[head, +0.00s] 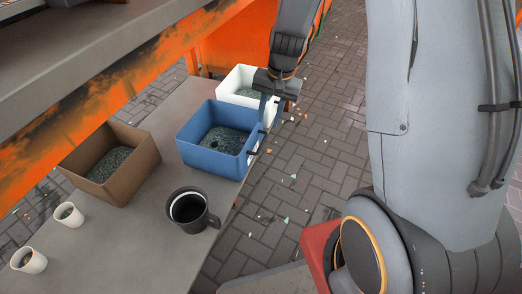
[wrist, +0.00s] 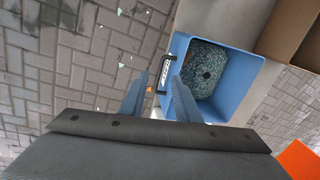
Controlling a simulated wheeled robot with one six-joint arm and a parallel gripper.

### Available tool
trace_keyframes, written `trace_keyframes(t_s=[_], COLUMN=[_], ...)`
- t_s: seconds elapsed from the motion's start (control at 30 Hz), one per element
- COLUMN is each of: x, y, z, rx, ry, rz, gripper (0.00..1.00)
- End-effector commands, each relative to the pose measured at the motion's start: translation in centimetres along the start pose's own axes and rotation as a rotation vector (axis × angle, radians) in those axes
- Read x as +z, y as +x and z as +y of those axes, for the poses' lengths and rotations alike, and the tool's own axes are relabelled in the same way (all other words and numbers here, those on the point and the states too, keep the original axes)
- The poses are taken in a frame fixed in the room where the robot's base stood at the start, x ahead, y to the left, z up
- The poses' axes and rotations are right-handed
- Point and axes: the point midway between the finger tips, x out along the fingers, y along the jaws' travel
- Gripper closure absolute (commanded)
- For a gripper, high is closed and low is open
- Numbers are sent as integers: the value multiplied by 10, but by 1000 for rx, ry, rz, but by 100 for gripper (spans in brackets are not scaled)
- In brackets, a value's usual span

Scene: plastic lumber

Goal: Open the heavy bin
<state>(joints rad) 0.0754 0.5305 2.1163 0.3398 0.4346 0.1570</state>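A blue bin (head: 238,165) with dark speckled granules inside stands on the grey bench, open at the top. A dark handle with a pale label (wrist: 164,74) is on its side facing my gripper; the label is too small to read. My gripper (head: 268,112) is over the blue bin's right edge, beside the handle. In the wrist view its two blue-grey fingers (wrist: 157,78) are apart, with the handle between or just beyond their tips. I cannot tell whether they touch it. The frames do not show which bin is heavy.
A white bin (head: 229,83) stands behind the blue one and a brown bin (head: 142,154) to its left, both holding granules. Scraps litter the brick paving (head: 320,150).

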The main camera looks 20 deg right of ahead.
Motion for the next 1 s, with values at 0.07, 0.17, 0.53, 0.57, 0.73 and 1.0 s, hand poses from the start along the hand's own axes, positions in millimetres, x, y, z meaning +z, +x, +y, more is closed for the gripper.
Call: trace_keyframes(t_s=[0.07, 0.17, 0.53, 0.57, 0.73, 1.0], x=[-15, -28, -45, -45, -44, -45], y=[38, 65, 101, 103, 123, 164], z=[-1, -3, -4, -4, -5, -6], rx=[-6, -13, -22, -22, -22, -21], ry=[30, 60, 103, 103, 103, 103], rz=[1, 3, 7, 7, 6, 6], gripper=[71, 71, 71, 71, 71, 71])
